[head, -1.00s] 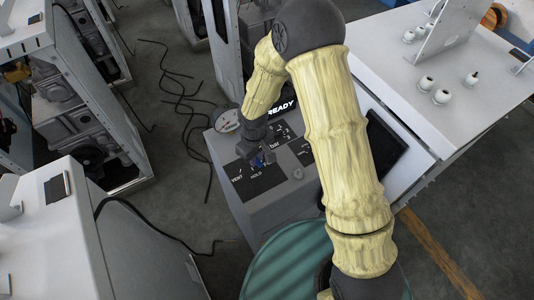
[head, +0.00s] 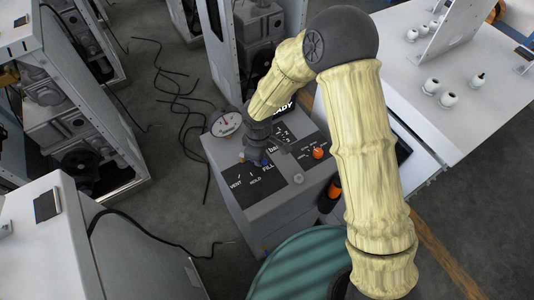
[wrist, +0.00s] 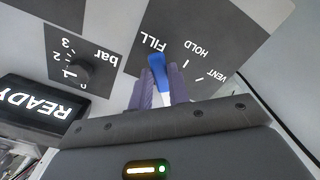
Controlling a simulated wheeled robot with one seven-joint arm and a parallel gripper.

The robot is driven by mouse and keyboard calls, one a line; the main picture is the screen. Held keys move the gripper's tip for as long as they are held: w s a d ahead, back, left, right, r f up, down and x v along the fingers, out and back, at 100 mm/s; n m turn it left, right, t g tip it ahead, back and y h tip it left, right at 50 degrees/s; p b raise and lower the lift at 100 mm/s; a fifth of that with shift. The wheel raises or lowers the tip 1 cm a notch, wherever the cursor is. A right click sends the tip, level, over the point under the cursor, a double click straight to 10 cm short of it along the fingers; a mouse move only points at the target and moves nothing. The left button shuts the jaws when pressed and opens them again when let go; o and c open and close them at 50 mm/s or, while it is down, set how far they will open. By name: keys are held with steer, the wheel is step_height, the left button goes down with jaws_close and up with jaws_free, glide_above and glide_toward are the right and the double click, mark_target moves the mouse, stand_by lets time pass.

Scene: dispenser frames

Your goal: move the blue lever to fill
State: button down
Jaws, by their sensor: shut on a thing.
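The blue lever (wrist: 157,65) stands on a dark panel plate (wrist: 222,42) marked FILL, HOLD and VENT. Its tip is close beside the FILL label, away from HOLD and VENT. My gripper (wrist: 161,86) is shut on the lever, one purple-grey finger on each side. The lever's lower part is partly hidden between the fingers. In the head view, only a small blue bit of the lever (head: 264,162) shows beneath my gripper (head: 258,158), near FILL.
A bar dial (wrist: 82,70) and a READY display (wrist: 38,105) are beside the plate. A round gauge (head: 226,124) and an orange knob (head: 318,153) are on the same grey console. A white table (head: 450,60) stands at right.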

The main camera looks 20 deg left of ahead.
steer(key=shift+w+a, duration=0.1)
steer(key=shift+w, duration=0.05)
stand_by(0.3)
steer(key=c, duration=1.3)
jaws_free()
steer(key=shift+r, duration=0.15)
step_height(320, 180, up, 17)
steer(key=shift+r+b, duration=0.1)
steer(key=shift+b, duration=0.55)
